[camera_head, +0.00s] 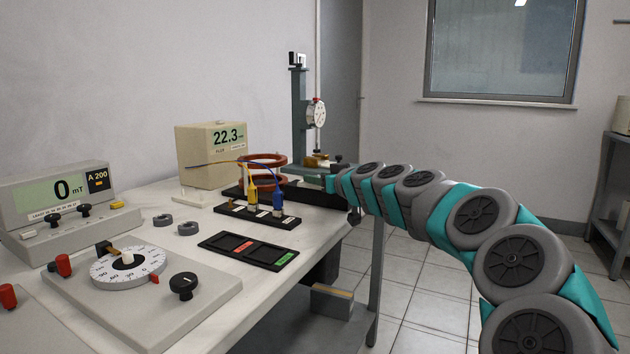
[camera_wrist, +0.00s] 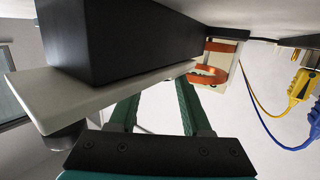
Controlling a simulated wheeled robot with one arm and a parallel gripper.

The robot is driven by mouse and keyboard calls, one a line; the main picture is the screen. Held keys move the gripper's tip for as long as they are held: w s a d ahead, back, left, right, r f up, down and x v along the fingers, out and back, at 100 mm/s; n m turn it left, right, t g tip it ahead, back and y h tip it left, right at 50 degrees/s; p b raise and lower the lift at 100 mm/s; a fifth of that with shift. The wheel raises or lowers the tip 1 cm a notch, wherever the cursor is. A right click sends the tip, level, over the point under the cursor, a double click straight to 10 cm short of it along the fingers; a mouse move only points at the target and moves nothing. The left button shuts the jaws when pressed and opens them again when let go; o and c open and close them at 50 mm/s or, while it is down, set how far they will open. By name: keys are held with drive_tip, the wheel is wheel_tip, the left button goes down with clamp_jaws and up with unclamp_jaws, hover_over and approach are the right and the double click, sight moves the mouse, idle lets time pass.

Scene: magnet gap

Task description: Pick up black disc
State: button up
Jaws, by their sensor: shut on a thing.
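My gripper (camera_head: 332,183) is at the far end of the bench, at the foot of the dial gauge stand (camera_head: 299,120). In the wrist view its two green fingers (camera_wrist: 157,90) reach up behind a long black block (camera_wrist: 125,45) and a pale slab. The fingertips are hidden there. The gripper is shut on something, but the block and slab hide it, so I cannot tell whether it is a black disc. Two dark grey ring-shaped discs (camera_head: 187,228) lie flat on the bench (camera_head: 205,212), apart from the gripper.
A black tray (camera_head: 250,250) with red and green labels lies near the bench's front edge. Behind it are a terminal strip with yellow and blue plugs (camera_head: 278,203), orange coils (camera_head: 264,160) and a 22.3 meter (camera_head: 205,160). The floor (camera_head: 420,290) right of the bench is open.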

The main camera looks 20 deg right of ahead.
clamp_jaws()
